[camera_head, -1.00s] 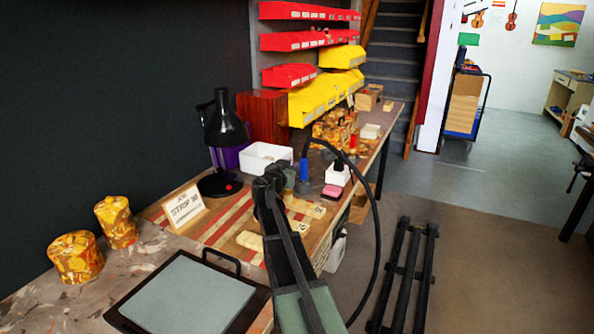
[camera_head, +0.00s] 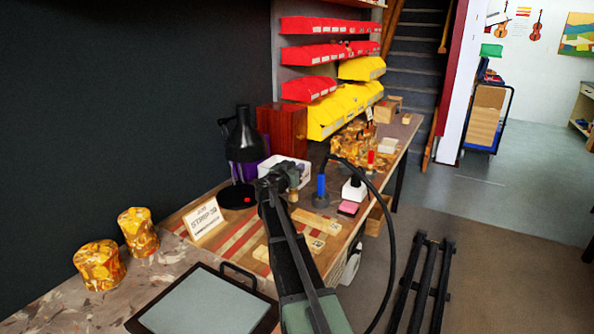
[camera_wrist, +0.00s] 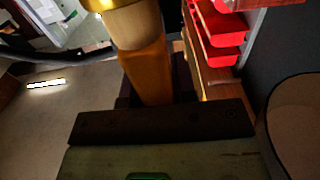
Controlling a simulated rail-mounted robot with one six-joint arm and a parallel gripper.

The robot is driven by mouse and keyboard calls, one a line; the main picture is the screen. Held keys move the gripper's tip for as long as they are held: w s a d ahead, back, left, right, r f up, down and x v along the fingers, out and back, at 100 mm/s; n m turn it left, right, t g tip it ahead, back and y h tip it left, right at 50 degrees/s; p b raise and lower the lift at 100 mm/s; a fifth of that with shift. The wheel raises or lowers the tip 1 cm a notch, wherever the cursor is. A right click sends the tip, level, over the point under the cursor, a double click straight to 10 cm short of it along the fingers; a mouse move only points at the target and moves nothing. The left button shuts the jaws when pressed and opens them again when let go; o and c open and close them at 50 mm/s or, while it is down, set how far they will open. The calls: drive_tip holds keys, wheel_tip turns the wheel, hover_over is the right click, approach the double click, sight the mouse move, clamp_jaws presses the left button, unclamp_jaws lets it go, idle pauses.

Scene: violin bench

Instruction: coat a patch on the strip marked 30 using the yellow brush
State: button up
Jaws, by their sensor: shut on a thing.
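My gripper (camera_head: 283,178) is over the bench, between the black lamp and the blue-topped brush. In the wrist view it is shut on a yellow-orange handle with a tan end (camera_wrist: 143,60), which looks like the yellow brush; its bristles are not clear. Pale wooden strips lie on the bench below: one strip (camera_head: 314,221) behind, another strip (camera_head: 308,240) with a dark mark at its right end, and one piece (camera_head: 262,254) partly hidden by my arm. Their numbers are too small to read surely. A card (camera_head: 204,220) reads "JOB STRIP 30".
A blue-topped brush (camera_head: 321,188) and a red-topped one (camera_head: 371,158) stand farther back. A white jar (camera_head: 354,189) and pink block (camera_head: 348,208) are to the right.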

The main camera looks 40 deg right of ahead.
drive_tip(key=shift+r+p, duration=1.5)
drive_tip(key=shift+r, duration=0.3)
